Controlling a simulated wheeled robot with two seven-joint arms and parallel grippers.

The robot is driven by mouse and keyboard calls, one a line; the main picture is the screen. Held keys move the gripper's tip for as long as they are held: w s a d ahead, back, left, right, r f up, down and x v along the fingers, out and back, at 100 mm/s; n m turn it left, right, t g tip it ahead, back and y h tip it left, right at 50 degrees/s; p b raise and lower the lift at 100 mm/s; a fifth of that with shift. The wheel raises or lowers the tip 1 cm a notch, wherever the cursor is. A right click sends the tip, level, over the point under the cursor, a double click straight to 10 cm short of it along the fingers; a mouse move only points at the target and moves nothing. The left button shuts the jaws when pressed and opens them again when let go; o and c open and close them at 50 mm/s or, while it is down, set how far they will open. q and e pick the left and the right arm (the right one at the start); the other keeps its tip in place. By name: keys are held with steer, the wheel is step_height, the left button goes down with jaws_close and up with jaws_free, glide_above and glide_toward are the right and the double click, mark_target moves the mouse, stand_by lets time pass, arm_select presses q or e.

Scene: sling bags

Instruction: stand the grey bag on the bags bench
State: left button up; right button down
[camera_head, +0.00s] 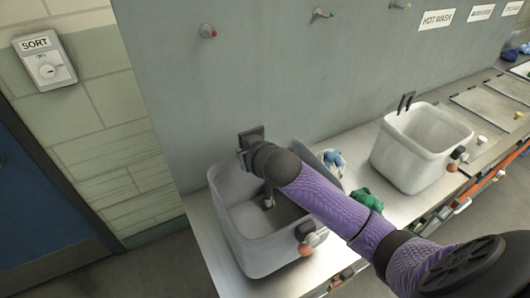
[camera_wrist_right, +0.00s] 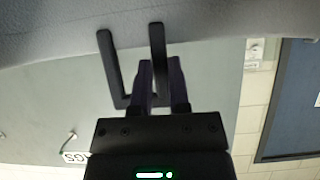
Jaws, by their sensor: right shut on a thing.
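The grey bag (camera_head: 262,250) is an open-topped tub with a black strap handle at its back rim, in the lower middle of the head view. My right gripper (camera_head: 249,146) is at that handle, its purple arm crossing over the bag. In the right wrist view the gripper (camera_wrist_right: 160,75) is shut on the black handle (camera_wrist_right: 108,60), with the grey bag wall along the top. The bag looks upright over the left end of the metal bench (camera_head: 204,218); whether its base touches is hidden. My left gripper is not in view.
A paler bag (camera_head: 396,160) stands farther right on the bench. A green item (camera_head: 366,199) and a blue-white item (camera_head: 333,160) lie between the bags. The grey panel (camera_head: 290,75) with knobs rises behind. A SORT switch (camera_head: 44,62) is on the left wall.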

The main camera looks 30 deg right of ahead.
mark_target(276, 202)
step_height(276, 202, down, 6)
steer(key=shift+w+r+b, duration=0.1)
steer(key=shift+b, duration=0.45)
steer(key=c, duration=0.6)
jaws_free()
steer(key=p+v, duration=0.2)
steer(key=v, duration=1)
steer(key=shift+p, duration=0.4)
